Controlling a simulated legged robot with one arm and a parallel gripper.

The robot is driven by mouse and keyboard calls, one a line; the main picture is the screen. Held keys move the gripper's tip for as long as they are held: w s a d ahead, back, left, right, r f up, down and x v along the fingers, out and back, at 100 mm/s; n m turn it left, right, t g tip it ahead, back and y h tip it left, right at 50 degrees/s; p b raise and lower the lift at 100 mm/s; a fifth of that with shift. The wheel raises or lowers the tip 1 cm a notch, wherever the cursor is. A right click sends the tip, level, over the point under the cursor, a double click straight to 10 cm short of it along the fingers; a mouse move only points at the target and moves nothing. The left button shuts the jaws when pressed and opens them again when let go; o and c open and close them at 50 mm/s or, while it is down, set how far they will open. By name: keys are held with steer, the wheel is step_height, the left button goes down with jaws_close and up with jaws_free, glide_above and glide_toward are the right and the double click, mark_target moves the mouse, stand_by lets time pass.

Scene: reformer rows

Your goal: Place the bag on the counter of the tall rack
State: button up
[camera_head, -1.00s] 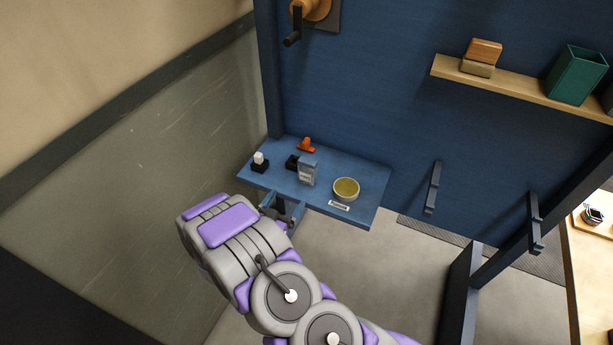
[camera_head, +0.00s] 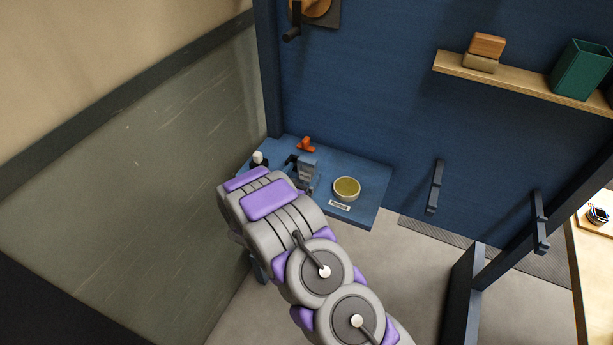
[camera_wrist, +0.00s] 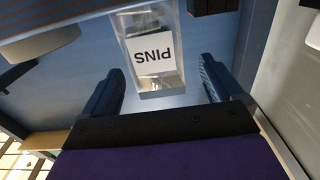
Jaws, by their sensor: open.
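The bag is a small clear packet with a white label reading PINS. It stands on a small blue shelf (camera_head: 368,205) in the head view, where the bag (camera_head: 307,172) is partly hidden by my arm. In the wrist view the bag (camera_wrist: 150,48) is upside down in the picture, ahead of and between the two fingers of my gripper (camera_wrist: 161,66). I cannot tell which surface here is the counter of the tall rack.
A yellow-green bowl (camera_head: 346,188), an orange clip (camera_head: 306,144) and a white-topped dark item (camera_head: 258,159) share the blue shelf. A wooden shelf (camera_head: 520,88) holds blocks (camera_head: 485,48) and a green bin (camera_head: 581,70). A grey wall (camera_head: 130,155) lies left.

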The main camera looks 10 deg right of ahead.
mark_target(305, 171)
steer(key=shift+b+x, duration=0.3)
steer(key=shift+x, duration=1.35)
steer(key=shift+d, duration=0.1)
steer(key=shift+c, duration=0.3)
steer(key=c, duration=1.2)
steer(key=shift+r, duration=0.2)
